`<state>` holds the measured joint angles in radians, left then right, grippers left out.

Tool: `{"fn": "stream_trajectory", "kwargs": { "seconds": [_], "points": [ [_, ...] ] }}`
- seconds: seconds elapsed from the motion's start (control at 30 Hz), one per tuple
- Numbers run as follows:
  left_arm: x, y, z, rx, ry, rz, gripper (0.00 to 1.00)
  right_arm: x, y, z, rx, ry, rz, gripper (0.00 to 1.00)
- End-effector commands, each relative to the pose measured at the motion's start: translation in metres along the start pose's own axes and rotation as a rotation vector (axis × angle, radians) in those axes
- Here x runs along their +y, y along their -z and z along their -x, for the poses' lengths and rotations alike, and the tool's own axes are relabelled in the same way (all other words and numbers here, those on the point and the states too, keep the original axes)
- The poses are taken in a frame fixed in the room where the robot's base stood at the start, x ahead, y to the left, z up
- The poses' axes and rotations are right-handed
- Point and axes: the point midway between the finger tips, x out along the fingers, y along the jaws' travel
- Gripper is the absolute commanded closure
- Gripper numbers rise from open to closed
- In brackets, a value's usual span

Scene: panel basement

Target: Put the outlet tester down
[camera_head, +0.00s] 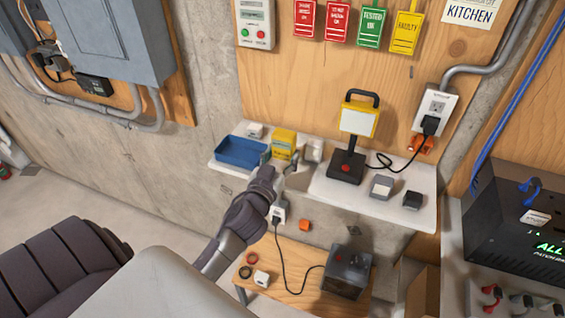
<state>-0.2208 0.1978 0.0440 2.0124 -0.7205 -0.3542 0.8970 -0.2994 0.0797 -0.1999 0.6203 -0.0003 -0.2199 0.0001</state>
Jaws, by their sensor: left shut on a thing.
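My left arm comes up from the lower left, and its gripper (292,172) is at the front edge of the wall shelf (385,208), between the blue tray and the black-based lamp. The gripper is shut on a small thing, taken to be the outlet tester. The fingers and the small size hide nearly all of it, so I cannot make out its shape or whether it touches the shelf. A small pale object (314,150) stands just beyond the fingertips. My right gripper is not in view.
The blue tray (241,153) and yellow box (284,143) stand on the shelf's left part. The work lamp (358,120) stands right of the gripper, its cord running to the wall outlet (435,107). Grey and black blocks sit farther right. A low wooden table (300,290) is below.

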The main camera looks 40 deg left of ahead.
Motion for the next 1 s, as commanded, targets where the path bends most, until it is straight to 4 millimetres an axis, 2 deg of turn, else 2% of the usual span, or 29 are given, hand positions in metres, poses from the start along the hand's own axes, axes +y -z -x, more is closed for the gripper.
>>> {"fn": "stream_trajectory", "kwargs": {
  "seconds": [0.1, 0.2, 0.5, 0.93, 0.97, 1.0],
  "points": [
    [0.0, -0.021, 0.001, -0.006, 0.002, 0.001, 0.98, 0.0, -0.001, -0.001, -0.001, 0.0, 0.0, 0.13],
    [0.001, -0.032, 0.001, -0.004, 0.002, 0.001, 0.98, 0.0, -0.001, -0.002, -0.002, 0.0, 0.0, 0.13],
    [0.001, -0.034, 0.001, -0.002, -0.001, 0.0, 0.98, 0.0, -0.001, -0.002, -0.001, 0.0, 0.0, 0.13],
    [0.001, -0.046, 0.001, -0.002, 0.0, 0.0, 0.98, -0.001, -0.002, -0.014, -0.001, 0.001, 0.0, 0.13],
    [0.001, -0.045, 0.001, -0.003, 0.001, 0.0, 0.38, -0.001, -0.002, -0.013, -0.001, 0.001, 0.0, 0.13],
    [0.001, -0.045, 0.001, -0.003, 0.0, 0.0, 0.31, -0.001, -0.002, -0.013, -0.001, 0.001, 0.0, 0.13]
  ]
}}
